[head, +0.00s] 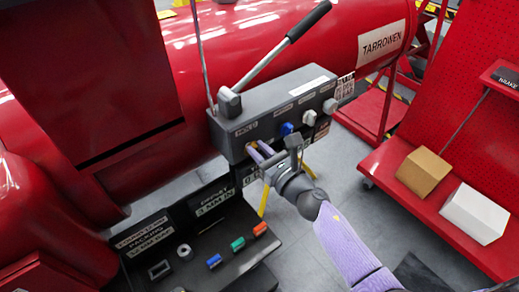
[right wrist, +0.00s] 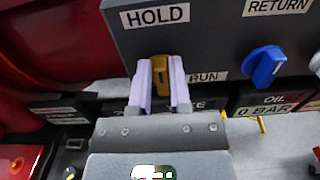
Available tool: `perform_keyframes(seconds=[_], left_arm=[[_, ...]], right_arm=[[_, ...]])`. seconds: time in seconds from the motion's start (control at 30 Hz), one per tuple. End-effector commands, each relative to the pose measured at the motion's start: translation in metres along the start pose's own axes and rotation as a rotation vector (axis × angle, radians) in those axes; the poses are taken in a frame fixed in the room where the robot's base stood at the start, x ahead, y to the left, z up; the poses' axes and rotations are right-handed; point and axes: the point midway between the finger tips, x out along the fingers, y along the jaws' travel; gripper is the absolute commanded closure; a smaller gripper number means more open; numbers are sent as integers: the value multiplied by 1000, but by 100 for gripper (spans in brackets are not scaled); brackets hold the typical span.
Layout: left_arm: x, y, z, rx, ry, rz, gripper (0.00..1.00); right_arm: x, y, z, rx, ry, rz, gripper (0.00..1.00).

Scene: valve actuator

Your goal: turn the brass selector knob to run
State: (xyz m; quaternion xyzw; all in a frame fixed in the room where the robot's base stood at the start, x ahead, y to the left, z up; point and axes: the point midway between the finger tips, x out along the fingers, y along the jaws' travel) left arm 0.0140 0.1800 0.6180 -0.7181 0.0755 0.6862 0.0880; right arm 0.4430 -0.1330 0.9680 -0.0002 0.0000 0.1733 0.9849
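The brass selector knob (right wrist: 159,72) is on the front of a dark grey control box (head: 285,104), near its left end. In the right wrist view the HOLD label (right wrist: 157,15) is above the knob and the RUN label (right wrist: 207,77) is to its right. The visible part of the knob stands upright in that view. My right gripper (right wrist: 160,86) has its pale purple fingers on both sides of the knob, seemingly closed against it. In the head view my right gripper (head: 258,153) reaches the box's lower left front. The fingers partly hide the knob. My left gripper is not in view.
A blue knob (right wrist: 264,66) is to the right on the same box, with pale knobs (head: 309,118) beyond. A long lever (head: 275,62) rises from the box. A black tray (head: 205,250) with small coloured parts is below. A red shelf (head: 440,205) holds two boxes at right.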

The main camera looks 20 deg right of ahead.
Motion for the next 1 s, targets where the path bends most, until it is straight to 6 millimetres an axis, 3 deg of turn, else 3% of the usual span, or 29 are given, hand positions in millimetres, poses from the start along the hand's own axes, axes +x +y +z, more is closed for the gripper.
perform_keyframes(seconds=[0.03, 0.1, 0.57, 1.0], left_arm=[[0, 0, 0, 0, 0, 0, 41], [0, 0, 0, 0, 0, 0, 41], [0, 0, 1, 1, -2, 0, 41], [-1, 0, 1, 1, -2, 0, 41]], right_arm=[[0, 0, 0, 0, 0, 0, 89], [0, 0, 0, 0, 0, 0, 100], [0, -1, 0, 43, 0, 0, 100], [0, -7, -2, 380, 1, -1, 100]])
